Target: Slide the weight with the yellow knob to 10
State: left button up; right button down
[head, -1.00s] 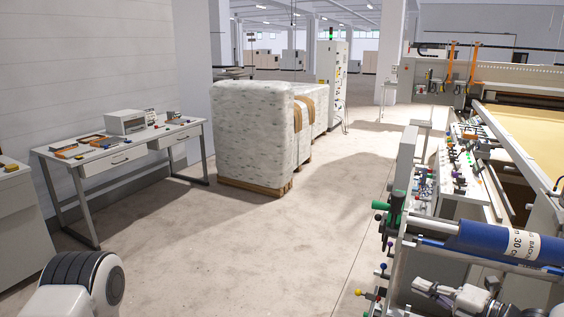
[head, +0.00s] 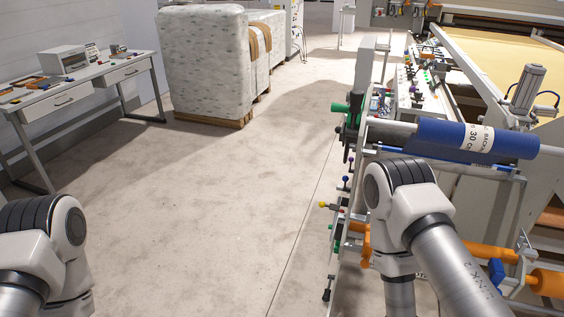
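A small yellow knob (head: 322,204) sticks out to the left from the side of the gantry frame, below the blue roll. The weight it belongs to and any number scale are too small to make out. My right arm stands just right of the knob, in front of the frame, and hides part of it. My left arm is at the lower left, over open floor. Neither gripper shows in the head view.
A blue knob (head: 346,179) sits just above the yellow one. The blue roll (head: 475,139) lies across the frame top, with orange rollers (head: 493,252) lower right. A wrapped pallet load (head: 205,65) and a table (head: 105,77) stand left. The middle floor is clear.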

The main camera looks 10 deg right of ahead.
aim_at(333, 207)
jog(key=i+j+z, duration=0.2)
jog(key=j+z, duration=0.15)
jog(key=z, duration=0.15)
jog(key=i+j+z, duration=0.1)
jog(key=j+z, duration=0.25)
jog(key=z, duration=0.15)
